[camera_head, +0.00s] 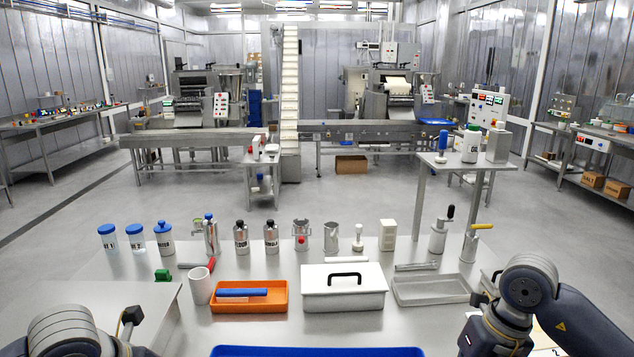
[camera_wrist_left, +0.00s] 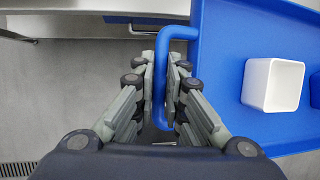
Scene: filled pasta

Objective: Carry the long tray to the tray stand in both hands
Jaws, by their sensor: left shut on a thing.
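The long tray (camera_head: 316,351) is blue, and only its far rim shows at the bottom edge of the head view. In the left wrist view the tray (camera_wrist_left: 262,40) fills the right side, with its blue bar handle (camera_wrist_left: 176,32) standing out from its left end. My left gripper (camera_wrist_left: 167,88) has its fingers on both sides of this handle and is shut on it.
The table ahead holds an orange tray (camera_head: 282,297), a white lidded box (camera_head: 344,300), a grey tray (camera_head: 398,292), a cup (camera_head: 200,286) and a row of canisters and bottles. A taller stand (camera_head: 450,163) rises at back right. Grey floor (camera_head: 90,205) is open at left.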

